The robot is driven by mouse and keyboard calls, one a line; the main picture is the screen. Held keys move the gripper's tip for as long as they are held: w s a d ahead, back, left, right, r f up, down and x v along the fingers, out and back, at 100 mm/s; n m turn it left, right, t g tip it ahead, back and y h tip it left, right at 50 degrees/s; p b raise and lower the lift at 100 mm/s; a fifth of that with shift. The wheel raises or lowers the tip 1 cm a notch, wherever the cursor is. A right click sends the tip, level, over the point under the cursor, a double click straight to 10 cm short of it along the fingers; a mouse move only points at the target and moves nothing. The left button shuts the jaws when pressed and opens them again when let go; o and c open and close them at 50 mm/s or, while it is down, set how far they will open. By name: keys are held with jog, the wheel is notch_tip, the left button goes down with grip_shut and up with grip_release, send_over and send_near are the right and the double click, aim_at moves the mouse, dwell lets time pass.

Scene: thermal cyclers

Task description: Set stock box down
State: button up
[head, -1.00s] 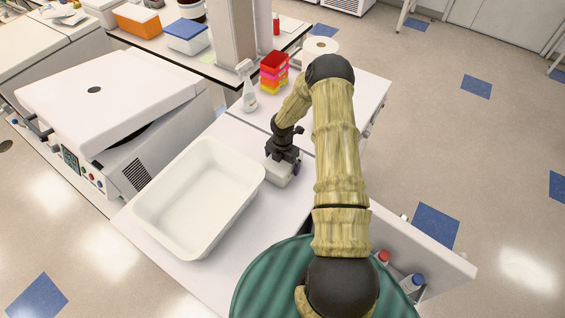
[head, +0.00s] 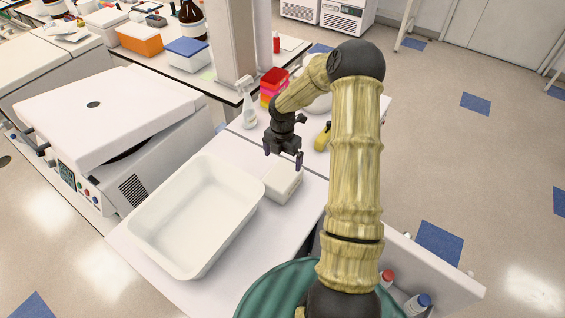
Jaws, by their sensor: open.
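The stock box, a small white box (head: 283,183), sits on the white bench top just right of the large white tray (head: 160,232). It looks flat on the surface, with a narrow gap to the tray or touching its rim; I cannot tell which. My gripper (head: 283,161) is open and empty above the far side of the box. Its two dark fingertips point down, spread apart, and appear clear of the box.
A spray bottle (head: 249,108) and stacked coloured racks (head: 270,86) stand behind my gripper. A yellow-handled object (head: 323,136) lies to its right. A white centrifuge-like machine (head: 115,130) stands left. Bare bench top lies in front of the box.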

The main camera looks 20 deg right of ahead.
dwell(0.5)
jog(key=s+a+r+m+t, duration=0.1)
jog(key=s+a+r+m, duration=0.4)
jog(key=s+r+m, duration=0.3)
jog(key=s+a+r+m+t, duration=0.1)
jog(key=s+a+r+m, duration=0.5)
jog(key=s+r+m, duration=0.3)
jog(key=s+m, duration=0.4)
jog(key=m, duration=0.3)
jog(key=shift+a+m+t, duration=0.15)
jog(key=shift+m+t, duration=0.15)
jog(key=shift+m, duration=0.1)
jog(key=shift+f+b, duration=0.75)
jog(key=shift+b, duration=0.05)
jog(key=shift+c, duration=0.2)
